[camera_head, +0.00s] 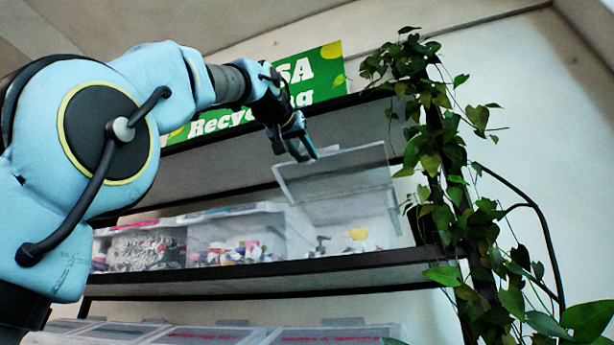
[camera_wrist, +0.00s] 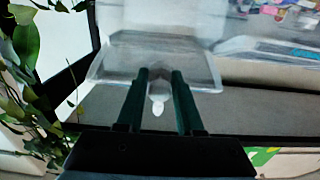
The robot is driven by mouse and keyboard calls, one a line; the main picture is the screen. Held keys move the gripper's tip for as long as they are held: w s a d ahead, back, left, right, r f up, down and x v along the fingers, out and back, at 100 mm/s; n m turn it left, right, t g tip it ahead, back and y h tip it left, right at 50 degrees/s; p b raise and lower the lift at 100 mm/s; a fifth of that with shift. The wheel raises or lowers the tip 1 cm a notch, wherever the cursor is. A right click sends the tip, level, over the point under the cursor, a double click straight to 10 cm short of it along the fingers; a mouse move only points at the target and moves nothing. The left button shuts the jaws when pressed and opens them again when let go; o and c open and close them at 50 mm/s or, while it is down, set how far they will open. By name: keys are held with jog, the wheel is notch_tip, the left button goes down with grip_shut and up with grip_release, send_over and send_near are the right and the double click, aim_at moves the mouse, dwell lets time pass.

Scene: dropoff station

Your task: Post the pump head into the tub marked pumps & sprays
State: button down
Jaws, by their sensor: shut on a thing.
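My gripper (camera_head: 303,150) is high in front of the upper shelf, just above the raised clear lid (camera_head: 335,170) of the right-hand tub. In the wrist view my gripper (camera_wrist: 162,74) is shut on a small white piece, which looks like the pump head (camera_wrist: 158,106), between its dark fingers. The head view does not show this piece clearly. The right-hand clear tub (camera_head: 385,235) stands on the upper shelf, with dark, white and yellow pieces inside. Its lid (camera_wrist: 150,50) lies beyond the fingertips in the wrist view. No marking on this tub is readable.
Other clear tubs (camera_head: 238,222) with mixed caps and shiny bits stand to the left on the shelf (camera_head: 330,272). Lidded tubs with red lettering (camera_head: 330,337) sit lower down. A trailing plant (camera_head: 440,160) hangs at the right; a green recycling sign (camera_head: 325,75) is behind.

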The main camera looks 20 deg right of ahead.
jog(key=shift+w+d+r+p, duration=0.1)
jog(key=shift+d+r+p, duration=0.15)
jog(key=shift+d+p, duration=0.05)
jog(key=f+p+x, duration=0.2)
jog(key=p+x, duration=0.4)
jog(key=x, duration=1.6)
jog(key=shift+f+p, duration=0.2)
jog(key=shift+p, duration=0.2)
jog(key=shift+w, duration=0.1)
jog(key=shift+c, duration=2.3)
grip_release()
jog(key=shift+a, duration=0.1)
